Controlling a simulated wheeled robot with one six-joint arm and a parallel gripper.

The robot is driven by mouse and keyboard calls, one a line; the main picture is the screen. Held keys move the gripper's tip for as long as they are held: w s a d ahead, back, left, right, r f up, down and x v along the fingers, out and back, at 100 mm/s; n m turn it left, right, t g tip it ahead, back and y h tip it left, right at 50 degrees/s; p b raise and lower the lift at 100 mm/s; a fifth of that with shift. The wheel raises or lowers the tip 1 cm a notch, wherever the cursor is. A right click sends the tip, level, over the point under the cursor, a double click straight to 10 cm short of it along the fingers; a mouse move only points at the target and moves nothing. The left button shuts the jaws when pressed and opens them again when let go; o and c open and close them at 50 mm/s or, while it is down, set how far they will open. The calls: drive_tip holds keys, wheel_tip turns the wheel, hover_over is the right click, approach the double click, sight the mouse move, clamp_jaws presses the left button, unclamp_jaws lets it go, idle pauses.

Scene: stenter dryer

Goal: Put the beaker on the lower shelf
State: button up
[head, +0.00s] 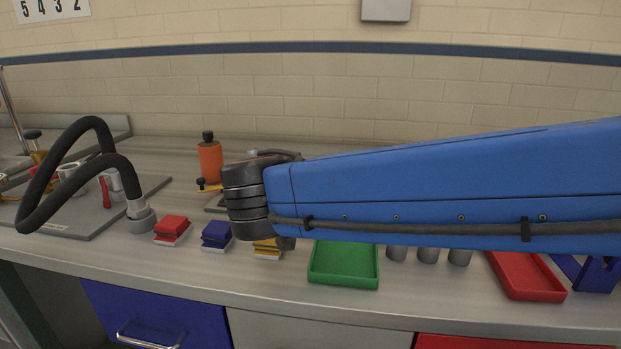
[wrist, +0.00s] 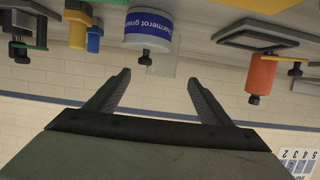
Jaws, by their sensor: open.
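My gripper (wrist: 158,92) is open in the wrist view, with nothing between its two fingers. That view is upside down and shows the bench edge-on. A pale, see-through shape (wrist: 171,65) stands beyond the fingertips, partly behind a blue and white grease can (wrist: 148,32). It may be the beaker, but I cannot tell for sure. In the head view my blue arm crosses the middle of the bench and hides what is behind it. The fingers are hidden there. I cannot make out the lower shelf in either view.
On the bench (head: 110,262) are an orange bottle (head: 210,161), red (head: 173,227), blue (head: 216,234) and yellow (head: 267,246) blocks, a green tray (head: 343,266), grey cups (head: 428,254) and a red tray (head: 527,277). A black hose (head: 75,150) arches at the left.

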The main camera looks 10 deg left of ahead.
drive_tip(key=x, duration=1.1)
drive_tip(key=shift+w+a, duration=0.25)
drive_tip(key=shift+w, duration=0.15)
drive_tip(key=c, duration=1.2)
drive_tip(key=shift+c, duration=0.2)
wheel_tip(320, 180, up, 10)
